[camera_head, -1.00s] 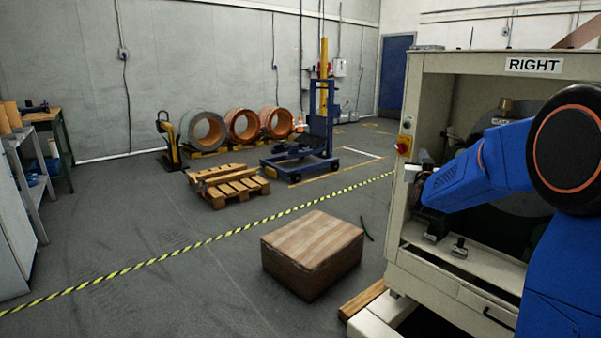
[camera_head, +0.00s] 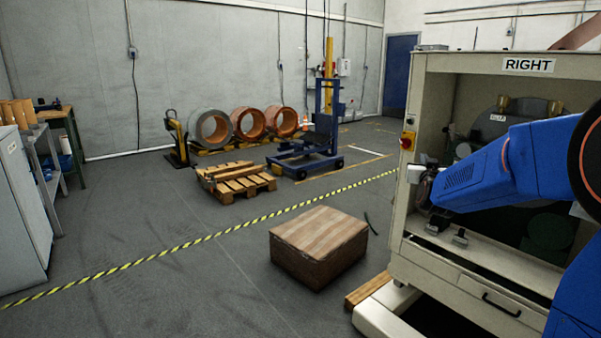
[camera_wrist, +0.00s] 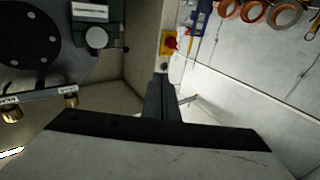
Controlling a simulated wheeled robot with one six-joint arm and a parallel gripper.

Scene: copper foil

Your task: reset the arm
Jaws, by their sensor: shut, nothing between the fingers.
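My blue arm reaches in from the right edge of the head view, in front of the open cabinet marked RIGHT (camera_head: 408,95). My gripper (camera_head: 420,183) is small there, at the arm's left end beside the cabinet's left post. In the wrist view my gripper (camera_wrist: 161,84) shows as two dark fingers close together, shut with nothing held. A red and yellow switch (camera_wrist: 168,43) is just beyond the fingertips in that view. The same switch (camera_head: 407,140) is on the left post in the head view.
A brown box (camera_head: 320,246) stands on the floor left of the cabinet. A wooden pallet (camera_head: 236,182), a blue lifter (camera_head: 305,160) and copper coils (camera_head: 248,124) are farther back. A yellow-black floor stripe (camera_head: 210,237) crosses open floor.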

